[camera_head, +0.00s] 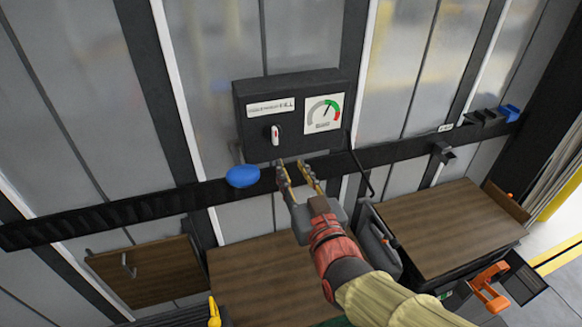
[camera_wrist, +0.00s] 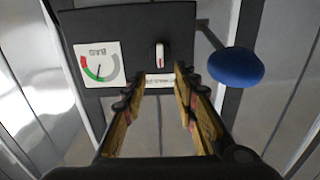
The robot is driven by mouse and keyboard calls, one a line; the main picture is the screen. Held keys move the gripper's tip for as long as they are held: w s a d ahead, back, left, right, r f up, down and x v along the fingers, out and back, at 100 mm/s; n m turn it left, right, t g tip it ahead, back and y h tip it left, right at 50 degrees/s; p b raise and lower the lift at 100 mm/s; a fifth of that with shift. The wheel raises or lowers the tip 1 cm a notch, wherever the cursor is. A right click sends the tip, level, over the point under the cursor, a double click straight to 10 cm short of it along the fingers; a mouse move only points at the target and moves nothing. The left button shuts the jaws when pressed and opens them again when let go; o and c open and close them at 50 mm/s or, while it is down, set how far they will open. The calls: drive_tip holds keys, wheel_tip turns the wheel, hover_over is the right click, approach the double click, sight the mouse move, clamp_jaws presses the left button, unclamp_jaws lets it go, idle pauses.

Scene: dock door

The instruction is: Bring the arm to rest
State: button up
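My gripper (camera_head: 299,172) is open, with its two fingers apart and nothing seen between them. It is in front of and just below a black control box (camera_head: 251,89) on the wall. The box carries a small white and red switch (camera_head: 275,134) and a dial gauge (camera_head: 324,113) with green and red bands. In the wrist view the switch (camera_wrist: 160,55) shows beyond the fingertips (camera_wrist: 160,75), apart from them as far as I can tell. A blue knob (camera_head: 243,176) is left of my gripper, and shows at the right in the wrist view (camera_wrist: 236,66).
Wooden-topped surfaces (camera_head: 450,228) are below, at the middle and right. A dark rail (camera_head: 110,212) runs along the wall, with a hook (camera_head: 443,152) and small holders (camera_head: 484,117) at the right. An orange clamp-like item (camera_head: 490,288) is at the lower right.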

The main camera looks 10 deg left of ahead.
idle(0.3)
drive_tip(key=s+d+f+g+h, duration=0.2)
drive_tip(key=s+d+f+g, duration=0.15)
drive_tip(key=f, duration=0.35)
drive_tip(key=s+d+f+g+h, duration=0.25)
drive_tip(key=s+f+g, duration=0.2)
drive_tip(key=f, duration=0.35)
drive_tip(key=s+d+r+m+h, duration=0.1)
drive_tip(key=s+d+r+m, duration=0.1)
drive_tip(key=d, duration=0.6)
drive_tip(key=s+d+r+m+g+h, duration=0.1)
drive_tip(key=s+d+r+m+h, duration=0.1)
drive_tip(key=s+d, duration=0.3)
drive_tip(key=s+d+r+m+h, duration=0.1)
drive_tip(key=s+d+r+m, duration=0.1)
drive_tip(key=d, duration=0.9)
drive_tip(key=shift+s+d+r+g+h, duration=0.25)
drive_tip(key=shift+s+r+g+h, duration=0.25)
drive_tip(key=shift+s, duration=0.7)
drive_tip(key=shift+c, duration=0.4)
